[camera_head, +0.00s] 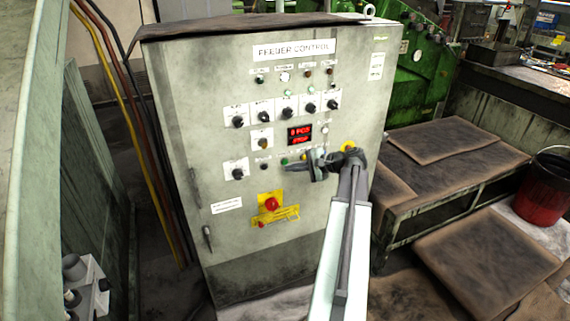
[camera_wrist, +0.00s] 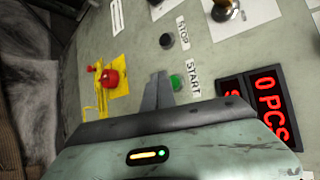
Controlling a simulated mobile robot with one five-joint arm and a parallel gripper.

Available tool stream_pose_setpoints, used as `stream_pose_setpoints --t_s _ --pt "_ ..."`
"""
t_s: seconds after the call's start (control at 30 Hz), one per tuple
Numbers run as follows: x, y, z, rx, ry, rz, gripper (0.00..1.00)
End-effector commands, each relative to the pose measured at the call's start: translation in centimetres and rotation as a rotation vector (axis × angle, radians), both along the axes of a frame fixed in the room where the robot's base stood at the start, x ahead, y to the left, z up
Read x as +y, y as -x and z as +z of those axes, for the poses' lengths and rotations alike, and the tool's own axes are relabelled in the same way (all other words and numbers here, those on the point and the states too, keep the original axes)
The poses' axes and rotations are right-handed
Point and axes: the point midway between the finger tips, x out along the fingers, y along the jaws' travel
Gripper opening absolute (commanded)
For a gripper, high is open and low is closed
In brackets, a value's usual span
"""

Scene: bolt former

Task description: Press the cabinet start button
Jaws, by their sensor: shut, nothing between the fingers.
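The grey feeder control cabinet (camera_head: 222,215) stands upright in the head view. Its green start button (camera_wrist: 178,82), beside a START label (camera_wrist: 192,79), shows in the wrist view just right of my fingertips. It also appears as a small green spot (camera_head: 284,161) in the head view. My gripper (camera_wrist: 157,90) is shut and empty, with its fingertips close to the panel beside the button. I cannot tell whether they touch the panel. In the head view my gripper (camera_head: 292,167) is in front of the lower button row and hides part of it.
A black button (camera_wrist: 166,41) by a STOP label and a red emergency stop (camera_wrist: 110,78) on yellow are nearby. The red display (camera_head: 299,134) reads 0 PCS above. Knobs (camera_head: 286,109) line the panel.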

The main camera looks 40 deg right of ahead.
Motion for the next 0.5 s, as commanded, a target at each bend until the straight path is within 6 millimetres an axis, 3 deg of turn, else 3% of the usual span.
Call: stream_pose_setpoints --t_s 0.5 --pt "-0.31 -0.73 0.02 0.0 0.0 0.0 0.0"
